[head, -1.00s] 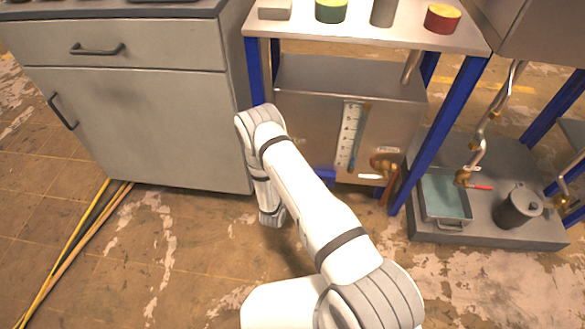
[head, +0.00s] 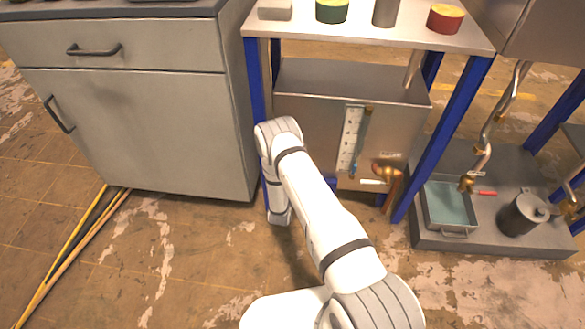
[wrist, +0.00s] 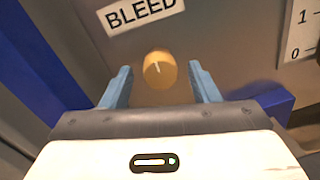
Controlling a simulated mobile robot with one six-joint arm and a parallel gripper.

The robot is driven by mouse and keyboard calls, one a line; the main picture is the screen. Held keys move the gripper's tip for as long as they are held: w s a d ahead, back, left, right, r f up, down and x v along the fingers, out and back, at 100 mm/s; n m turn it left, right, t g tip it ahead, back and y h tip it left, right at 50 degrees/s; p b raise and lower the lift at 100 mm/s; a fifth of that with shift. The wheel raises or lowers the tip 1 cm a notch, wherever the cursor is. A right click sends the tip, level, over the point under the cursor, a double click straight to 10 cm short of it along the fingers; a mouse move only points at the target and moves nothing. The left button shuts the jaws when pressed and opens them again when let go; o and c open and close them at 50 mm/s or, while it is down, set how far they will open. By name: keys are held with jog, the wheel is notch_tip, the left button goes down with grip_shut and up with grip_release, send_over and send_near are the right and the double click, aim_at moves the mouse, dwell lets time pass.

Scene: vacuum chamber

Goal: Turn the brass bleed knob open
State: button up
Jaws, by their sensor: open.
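The brass bleed knob (wrist: 160,70) shows in the wrist view on a grey metal panel, below a white BLEED label (wrist: 141,13). My gripper (wrist: 160,67) is open, with one blue finger on each side of the knob. Gaps show between the knob and both fingers, and I see no contact. How deep the fingers reach cannot be told.
A blue frame leg (wrist: 42,65) stands left of the gripper in the wrist view. In the head view, the metal tank (head: 300,110) sits under a bench between blue legs, beside a grey cabinet (head: 140,110). Brass fittings (head: 388,172) project from its lower right.

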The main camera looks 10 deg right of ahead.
jog(key=shift+c, duration=0.4)
jog(key=shift+d, duration=0.1)
jog(key=c, duration=0.9)
jog(key=shift+m, duration=0.3)
jog(key=shift+r+m+y+b, duration=0.1)
jog(key=shift+m+y+b, duration=0.4)
jog(key=shift+m, duration=3.6)
jog(key=shift+m+y+b, duration=0.2)
jog(key=shift+m+b, duration=0.6)
jog(key=shift+m, duration=3.3)
